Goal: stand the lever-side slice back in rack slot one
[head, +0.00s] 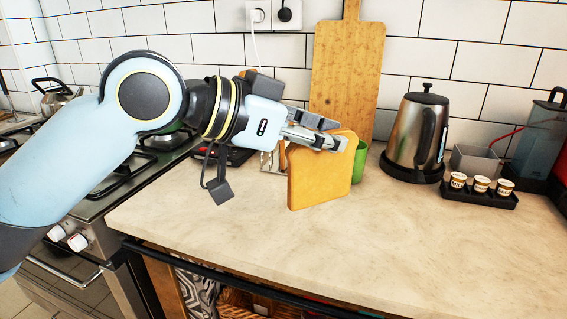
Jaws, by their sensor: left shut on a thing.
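A golden-brown bread slice (319,180) stands upright, held at its top edge by my left gripper (328,138). The gripper is shut on it above the counter; I cannot tell whether the slice's lower edge touches the counter. Behind the slice and gripper, a small pale metal object (268,162) shows in part, with a brownish thing beside it. It may be the rack, but its slots are hidden. My right gripper is not in view.
A green cup (360,162) stands just behind the slice. A wooden board (347,70) leans on the tiled wall. A kettle (411,135), a grey box (475,160) and a black tray (484,195) with small cups stand right. The front counter (400,235) is clear.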

